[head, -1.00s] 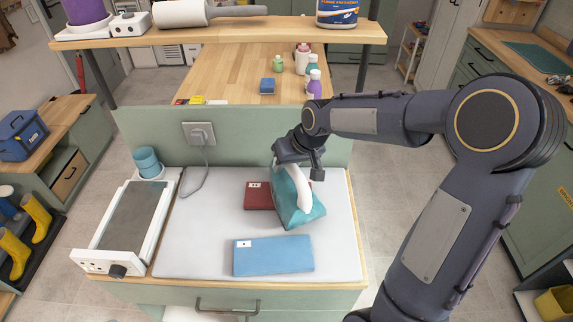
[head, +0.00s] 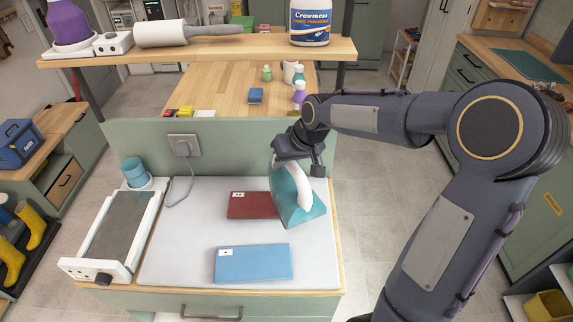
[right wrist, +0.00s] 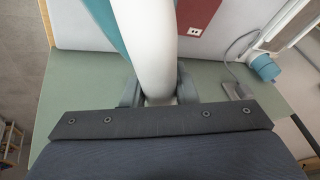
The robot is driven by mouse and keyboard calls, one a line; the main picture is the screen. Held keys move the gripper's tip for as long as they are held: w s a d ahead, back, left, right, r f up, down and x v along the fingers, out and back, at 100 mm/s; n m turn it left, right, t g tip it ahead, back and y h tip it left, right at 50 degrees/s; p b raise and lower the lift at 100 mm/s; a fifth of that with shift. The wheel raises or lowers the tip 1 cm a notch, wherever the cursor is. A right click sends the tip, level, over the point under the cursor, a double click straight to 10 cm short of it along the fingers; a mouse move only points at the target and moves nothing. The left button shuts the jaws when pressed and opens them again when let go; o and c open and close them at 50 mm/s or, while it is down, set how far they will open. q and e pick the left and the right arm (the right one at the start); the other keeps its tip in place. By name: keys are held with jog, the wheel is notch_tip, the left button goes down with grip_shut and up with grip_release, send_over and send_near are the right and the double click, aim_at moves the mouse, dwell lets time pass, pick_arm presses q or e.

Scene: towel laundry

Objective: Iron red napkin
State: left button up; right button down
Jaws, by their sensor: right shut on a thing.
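A teal iron (head: 290,205) with a white handle is held over the right side of the ironing surface (head: 185,245). My right gripper (head: 290,160) is shut on its handle, which also shows between the fingers in the right wrist view (right wrist: 153,50). The folded red napkin (head: 248,206) lies flat on the surface, left of the iron. Its right end meets or passes behind the iron in the head view, and I cannot tell if they touch. Part of the red napkin also shows in the right wrist view (right wrist: 190,20). My left gripper is not in view.
A folded blue napkin (head: 253,264) lies in front of the red one. A white-framed panel with a knob (head: 120,225) and a blue cup (head: 135,172) stand at the left. A green back panel with a socket (head: 183,145) rises behind. A shelf (head: 220,50) crosses above.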

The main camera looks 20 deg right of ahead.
jog(key=shift+r+p, duration=1)
jog(key=shift+r, duration=0.85)
